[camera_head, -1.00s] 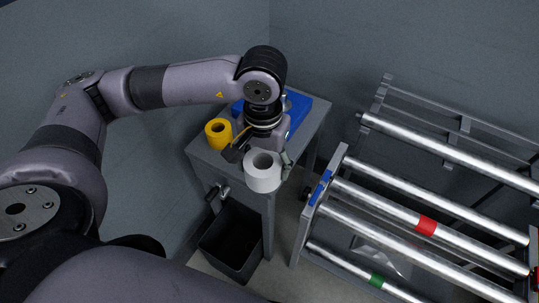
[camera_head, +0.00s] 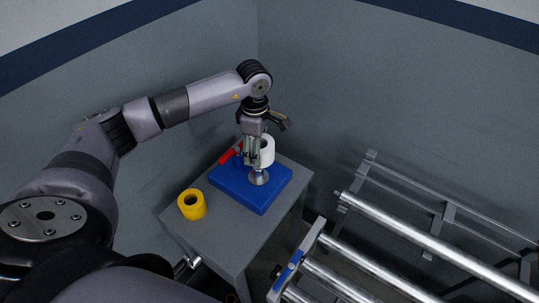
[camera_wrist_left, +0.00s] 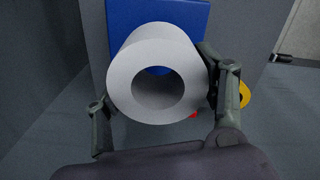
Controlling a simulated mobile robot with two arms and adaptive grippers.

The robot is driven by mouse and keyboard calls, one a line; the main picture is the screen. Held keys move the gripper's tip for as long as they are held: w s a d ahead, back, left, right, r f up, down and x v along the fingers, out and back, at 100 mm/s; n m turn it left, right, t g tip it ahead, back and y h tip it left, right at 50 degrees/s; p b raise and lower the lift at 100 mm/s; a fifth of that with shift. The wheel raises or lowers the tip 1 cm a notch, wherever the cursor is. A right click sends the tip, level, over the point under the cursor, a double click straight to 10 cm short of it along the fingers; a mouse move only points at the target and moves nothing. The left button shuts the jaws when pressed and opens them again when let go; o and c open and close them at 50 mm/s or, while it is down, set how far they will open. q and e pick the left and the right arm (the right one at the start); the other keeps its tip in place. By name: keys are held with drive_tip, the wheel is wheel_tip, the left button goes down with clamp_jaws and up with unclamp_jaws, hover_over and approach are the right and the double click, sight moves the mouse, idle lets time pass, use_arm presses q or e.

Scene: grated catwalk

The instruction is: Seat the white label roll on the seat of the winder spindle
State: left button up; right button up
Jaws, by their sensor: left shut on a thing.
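The white label roll (camera_head: 267,150) is gripped by my left gripper (camera_head: 256,150) above the blue winder base (camera_head: 235,190). In the left wrist view the white roll (camera_wrist_left: 118,75) shows its open bore, with a finger on each side of it. A round metal part (camera_head: 259,178), which looks like the seat of the winder spindle, is on the blue base just below the gripper. I cannot tell whether the roll is over the spindle or beside it, since the fingers hide part of it. My right gripper is out of view.
A yellow roll (camera_head: 192,204) stands on the grey table (camera_head: 225,243) at the near left of the blue base. A red part (camera_head: 231,153) lies at the base's back left edge. A rack with metal rollers (camera_head: 430,250) is to the right. Walls close in behind.

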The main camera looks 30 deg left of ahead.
use_arm(q)
drive_tip(key=shift+w+a+f+n, duration=0.1)
drive_tip(key=shift+w+a+n, duration=0.2)
drive_tip(key=shift+a+n, duration=0.45)
drive_tip(key=shift+f, duration=0.45)
drive_tip(key=shift+f+b, duration=0.3)
drive_tip(key=shift+b, duration=0.05)
wheel_tip(320, 180, down, 2)
drive_tip(key=shift+f+b, duration=0.15)
drive_tip(key=shift+b, duration=0.55)
drive_tip(key=shift+f, duration=0.5)
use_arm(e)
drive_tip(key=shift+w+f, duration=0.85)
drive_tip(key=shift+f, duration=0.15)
use_arm(q)
drive_tip(key=shift+b, duration=0.55)
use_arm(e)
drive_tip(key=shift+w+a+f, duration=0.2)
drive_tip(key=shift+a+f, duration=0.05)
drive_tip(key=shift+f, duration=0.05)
use_arm(q)
drive_tip(key=shift+f, duration=0.2)
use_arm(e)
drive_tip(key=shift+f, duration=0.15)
use_arm(q)
drive_tip(key=shift+f+b, duration=2.4)
drive_tip(key=shift+f, duration=0.4)
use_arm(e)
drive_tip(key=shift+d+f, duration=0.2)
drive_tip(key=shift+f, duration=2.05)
